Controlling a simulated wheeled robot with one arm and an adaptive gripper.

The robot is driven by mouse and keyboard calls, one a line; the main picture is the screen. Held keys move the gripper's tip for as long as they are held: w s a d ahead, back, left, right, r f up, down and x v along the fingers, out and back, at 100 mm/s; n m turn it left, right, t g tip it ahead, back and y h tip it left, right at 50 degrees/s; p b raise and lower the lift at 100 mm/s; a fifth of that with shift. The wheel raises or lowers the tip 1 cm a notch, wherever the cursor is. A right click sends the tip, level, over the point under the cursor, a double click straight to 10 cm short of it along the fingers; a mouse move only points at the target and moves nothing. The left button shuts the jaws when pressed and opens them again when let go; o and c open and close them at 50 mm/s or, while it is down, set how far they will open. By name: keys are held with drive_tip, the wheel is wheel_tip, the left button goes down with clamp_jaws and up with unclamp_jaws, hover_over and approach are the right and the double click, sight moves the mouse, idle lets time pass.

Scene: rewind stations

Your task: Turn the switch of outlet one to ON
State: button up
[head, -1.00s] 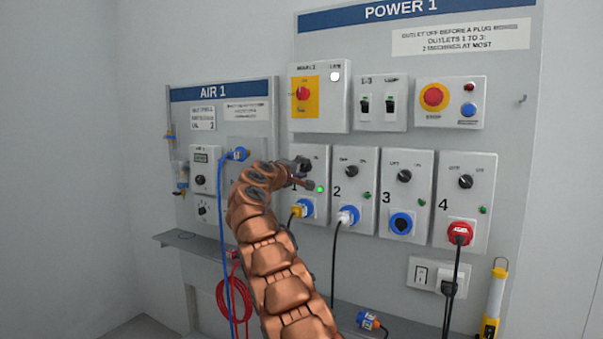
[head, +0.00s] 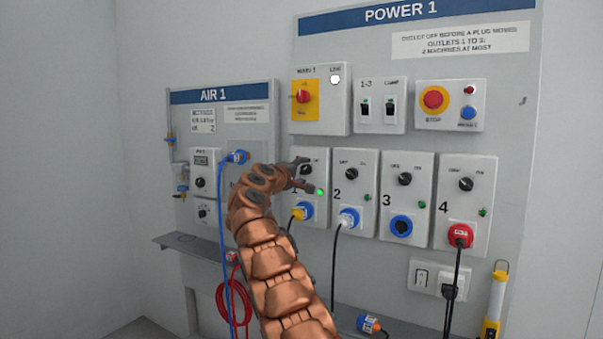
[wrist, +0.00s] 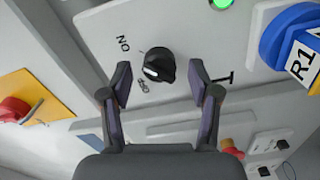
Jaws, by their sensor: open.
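The black switch knob (wrist: 157,65) of outlet one shows in the wrist view between my two open fingers, with a gap on each side. Its white mark points toward the OFF label (wrist: 143,86), away from the ON label (wrist: 123,43). My gripper (wrist: 160,70) is open and empty around the knob; whether it reaches knob depth is unclear. In the head view my gripper (head: 310,174) covers most of that switch on the outlet one box (head: 319,163). The green lamp (head: 320,191) of outlet one is brightly lit. A yellow plug (head: 298,213) sits in its blue socket.
Outlet two (head: 355,190), outlet three (head: 405,195) and outlet four (head: 466,205) stand close to the right. Above are the yellow and red main switch (head: 304,98) and a red emergency button (head: 433,98). A blue air hose (head: 221,230) hangs left of my arm.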

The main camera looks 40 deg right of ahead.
sight(303, 170)
drive_tip(key=shift+a, duration=0.1)
drive_tip(key=shift+s+a+r, duration=0.15)
drive_tip(key=shift+s+a, duration=0.05)
drive_tip(key=shift+a, duration=0.45)
drive_tip(key=shift+v, duration=0.85)
drive_tip(key=v, duration=0.8)
drive_tip(key=shift+a, duration=0.35)
drive_tip(key=shift+s, duration=0.15)
